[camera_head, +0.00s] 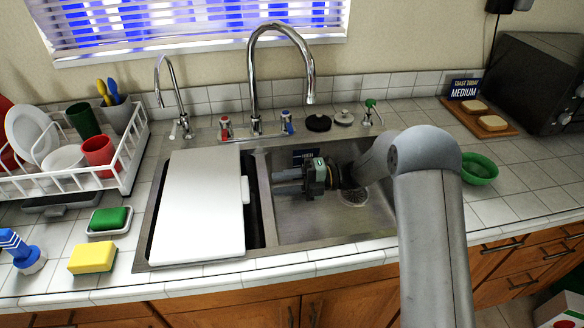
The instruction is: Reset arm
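My arm reaches in from the lower right and bends down into the right sink basin (300,225). My gripper (276,182) is low inside this basin and points left toward the divider. Its two fingers look like separate bars with a gap between them, and I see nothing held. The fingertips are small and dark against the basin wall. The drain (354,196) is just right of the gripper and partly hidden by my arm.
A white board (200,205) covers most of the left basin. The tall faucet (252,75) rises behind the sink. A dish rack (125,180), green sponge (109,218) and yellow sponge (93,258) are left; a green bowl (479,168) is right of my arm.

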